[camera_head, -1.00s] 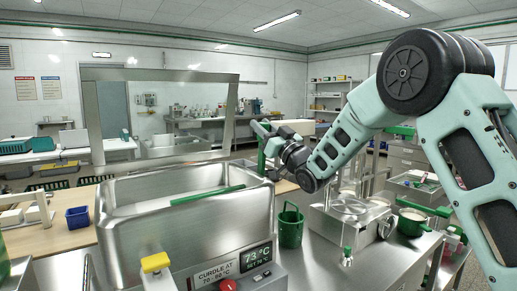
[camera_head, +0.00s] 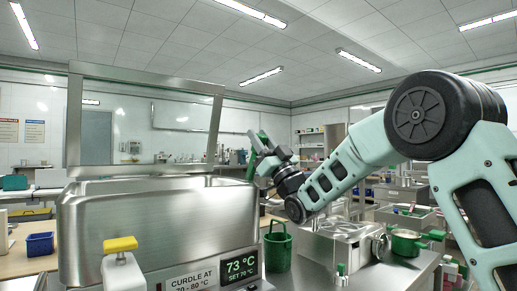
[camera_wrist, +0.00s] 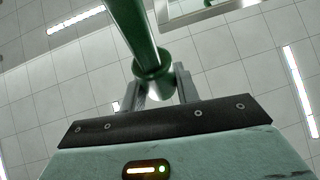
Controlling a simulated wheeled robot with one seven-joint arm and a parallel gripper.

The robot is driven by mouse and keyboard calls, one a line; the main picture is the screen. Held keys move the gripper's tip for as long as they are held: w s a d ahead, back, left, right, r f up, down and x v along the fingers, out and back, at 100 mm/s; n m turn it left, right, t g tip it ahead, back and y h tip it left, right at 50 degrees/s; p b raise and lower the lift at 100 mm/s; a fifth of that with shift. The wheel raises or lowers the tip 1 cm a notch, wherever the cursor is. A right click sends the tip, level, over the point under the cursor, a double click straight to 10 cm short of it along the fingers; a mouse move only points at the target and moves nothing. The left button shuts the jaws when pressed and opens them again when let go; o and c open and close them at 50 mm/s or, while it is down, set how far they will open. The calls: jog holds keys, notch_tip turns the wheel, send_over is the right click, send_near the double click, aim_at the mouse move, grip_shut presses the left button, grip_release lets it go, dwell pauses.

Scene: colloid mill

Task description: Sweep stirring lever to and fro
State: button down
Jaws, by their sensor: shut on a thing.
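The stirring lever is a dark green round bar (camera_wrist: 130,28) with a wider green collar (camera_wrist: 154,73) in the wrist view. My gripper (camera_wrist: 157,88) has its two grey fingers on either side of the collar and is shut on it. In the head view my gripper (camera_head: 258,150) is beyond the right end of the steel vat (camera_head: 150,225), above rim height. Green parts of the lever (camera_head: 251,168) show beside the fingers there, partly hidden by my wrist. The vat's inside is hidden behind its near wall.
A control panel (camera_head: 240,268) reading 73 °C is on the vat's front. A yellow-topped white fitting (camera_head: 120,244) stands before the vat. A green bucket (camera_head: 278,248) and a steel unit (camera_head: 335,242) stand right of it, below my arm. A tilted steel frame (camera_head: 216,120) rises behind.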

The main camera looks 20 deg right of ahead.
jog(key=shift+f, duration=0.15)
jog(key=c, duration=1)
grip_release()
jog(key=shift+s, duration=0.15)
jog(key=shift+c, duration=0.2)
notch_tip(320, 180, up, 10)
jog(key=shift+r+p, duration=0.1)
jog(key=shift+p, duration=0.5)
